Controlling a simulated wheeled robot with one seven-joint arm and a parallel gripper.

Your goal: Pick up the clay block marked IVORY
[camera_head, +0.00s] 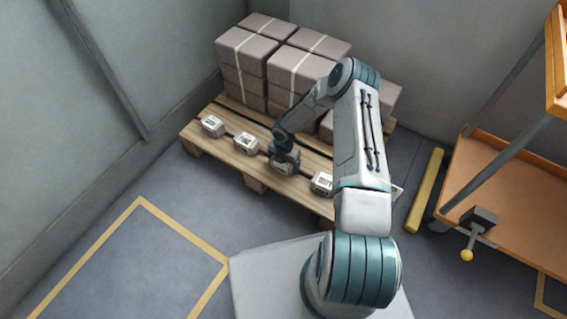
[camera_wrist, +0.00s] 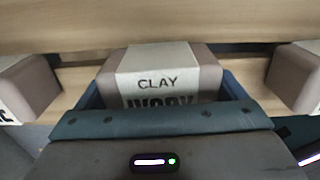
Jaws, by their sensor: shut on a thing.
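The clay block marked IVORY (camera_wrist: 160,68) is in the middle of the wrist view, a grey-brown block with a pale label band reading CLAY. The lower word is partly hidden by my gripper's edge. My gripper (camera_wrist: 160,95) is shut on it, a blue finger at each side. In the head view my gripper (camera_head: 284,158) is at the pallet's front edge, over the block (camera_head: 284,167), third from the left in the front row. I cannot tell whether the block touches the pallet.
Other labelled blocks (camera_head: 213,126), (camera_head: 246,143) and (camera_head: 322,182) stand along the front of the wooden pallet (camera_head: 196,141). Stacked grey-brown packs (camera_head: 243,52) stand behind. An orange cart (camera_head: 490,185) and a yellow floor bar (camera_head: 425,190) are at the right. Floor at the left is clear.

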